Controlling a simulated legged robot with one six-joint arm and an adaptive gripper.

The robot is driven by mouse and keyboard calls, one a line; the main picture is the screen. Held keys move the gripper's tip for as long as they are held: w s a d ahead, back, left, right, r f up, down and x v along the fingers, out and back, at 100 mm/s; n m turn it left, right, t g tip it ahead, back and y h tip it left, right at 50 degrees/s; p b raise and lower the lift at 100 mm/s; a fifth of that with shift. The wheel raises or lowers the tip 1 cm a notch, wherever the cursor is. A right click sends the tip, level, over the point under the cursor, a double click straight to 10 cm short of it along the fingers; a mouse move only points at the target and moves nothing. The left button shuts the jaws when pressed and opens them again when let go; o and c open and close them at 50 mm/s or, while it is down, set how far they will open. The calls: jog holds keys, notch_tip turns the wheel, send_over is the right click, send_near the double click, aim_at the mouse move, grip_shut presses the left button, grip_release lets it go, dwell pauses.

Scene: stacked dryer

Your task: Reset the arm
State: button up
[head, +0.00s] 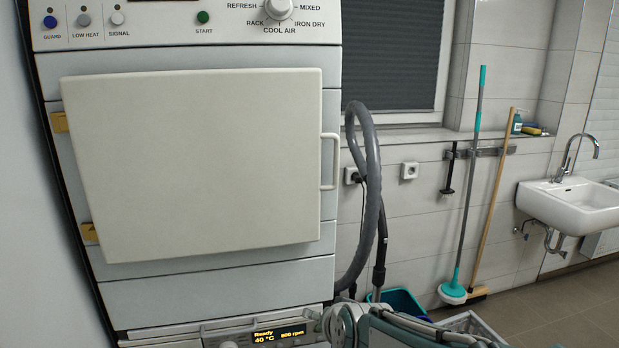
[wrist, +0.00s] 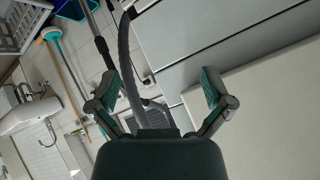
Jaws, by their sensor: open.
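My gripper (wrist: 160,88) is open in the wrist view, its two fingers spread with nothing between them. Part of my arm shows at the bottom of the head view, low in front of the machines. The dryer (head: 220,290) stands on top of another machine. Its square white door (head: 200,165) has yellow hinges on the left and a handle (head: 331,161) on the right. In the wrist view, the pale door (wrist: 270,110) is at the right, beside my gripper, with the picture tilted.
The lower machine (head: 215,338) has a lit display. A grey hose (head: 372,200) hangs right of the dryer. A mop (head: 467,190), a broom (head: 495,200) and a sink (head: 570,205) are along the tiled wall. A teal bucket (head: 400,300) and a basket (head: 472,324) stand low down.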

jog(key=s+d+r+n+g+h, duration=0.1)
jog(key=s+d+g, duration=0.1)
jog(key=s+d, duration=0.4)
jog(key=s+d+r+n+g+h, duration=0.1)
jog(key=s+d, duration=0.5)
jog(key=s, duration=0.9)
jog(key=shift+r+n+g+h, duration=0.3)
jog(key=shift+r+g+h, duration=0.1)
